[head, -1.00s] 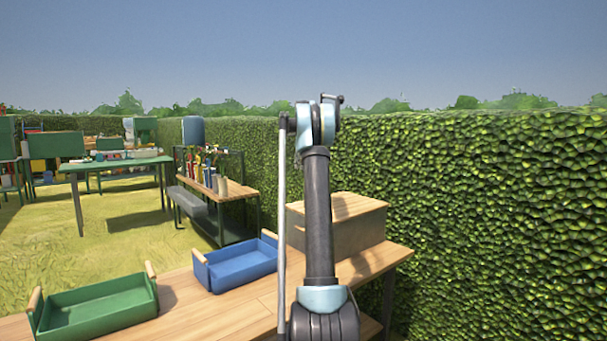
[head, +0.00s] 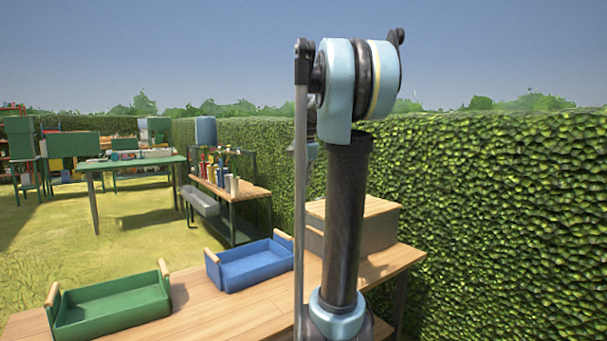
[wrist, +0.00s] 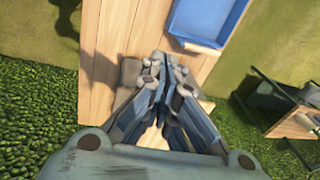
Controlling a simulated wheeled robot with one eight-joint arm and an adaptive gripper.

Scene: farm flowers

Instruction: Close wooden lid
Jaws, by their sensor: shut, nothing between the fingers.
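A brown box (head: 378,238) stands at the right end of the wooden table, partly hidden behind my arm. Its wooden lid (head: 382,208) looks flat across the top in the head view, with no visible gap. In the wrist view my gripper (wrist: 165,58) is shut and empty, its fingertips together and pointing over the table. Part of the box's grey-brown side (wrist: 130,72) shows behind the fingers. My fingers hide much of the box there, so I cannot tell whether they touch it. The gripper is hidden behind my arm in the head view.
A blue tray (head: 213,272) and a green tray (head: 60,322) with wooden handles stand on the wooden table (head: 235,318). A dense hedge (head: 500,220) runs close along the right. A shelf bench (head: 245,194) stands beyond the table. Grass lies open at left.

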